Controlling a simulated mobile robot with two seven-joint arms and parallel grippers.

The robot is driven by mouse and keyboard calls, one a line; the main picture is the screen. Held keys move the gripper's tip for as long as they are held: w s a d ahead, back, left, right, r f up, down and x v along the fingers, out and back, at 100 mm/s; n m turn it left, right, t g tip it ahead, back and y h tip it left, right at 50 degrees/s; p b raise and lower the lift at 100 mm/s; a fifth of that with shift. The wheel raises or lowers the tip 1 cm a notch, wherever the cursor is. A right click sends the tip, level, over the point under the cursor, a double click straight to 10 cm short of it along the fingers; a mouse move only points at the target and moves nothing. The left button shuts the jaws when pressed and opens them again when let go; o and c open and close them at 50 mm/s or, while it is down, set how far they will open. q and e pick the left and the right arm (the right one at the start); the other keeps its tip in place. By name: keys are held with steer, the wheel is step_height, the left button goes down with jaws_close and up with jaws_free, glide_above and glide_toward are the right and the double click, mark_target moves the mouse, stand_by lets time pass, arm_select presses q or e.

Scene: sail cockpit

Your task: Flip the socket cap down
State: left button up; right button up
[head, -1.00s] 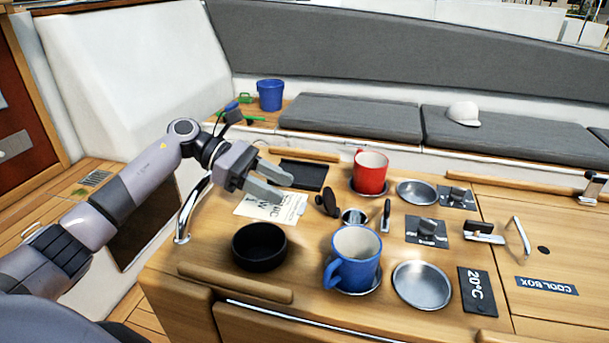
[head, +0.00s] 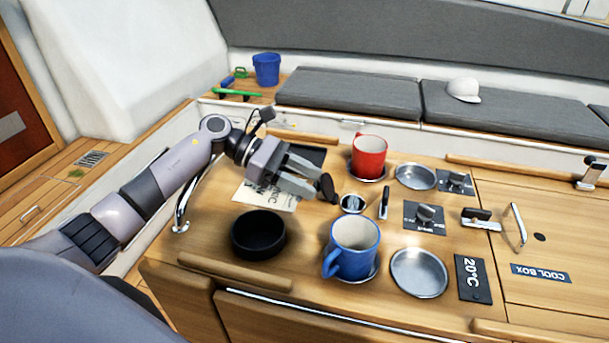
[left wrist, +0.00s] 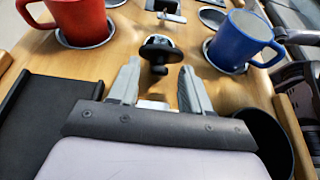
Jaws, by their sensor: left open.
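The black socket cap (head: 327,188) stands raised at the left side of the round metal-rimmed socket (head: 352,203) on the wooden table top. In the left wrist view the cap (left wrist: 160,50) shows ahead of the fingers, with part of the socket (left wrist: 159,39) behind it. My left gripper (head: 316,181) is open and empty. Its fingertips are close to the cap's near side in the head view. In the left wrist view the cap is between the lines of the two fingers (left wrist: 160,70), slightly beyond their tips. Whether they touch it, I cannot tell. My right gripper is not in view.
A blue mug (head: 352,249) and a red mug (head: 369,156) stand in round holders on either side of the socket. A black bowl (head: 258,236) sits below my left gripper. A small lever (head: 384,202) is right of the socket. A paper sheet (head: 262,194) lies under the gripper.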

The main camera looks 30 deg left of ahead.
arm_select(q)
jaws_close()
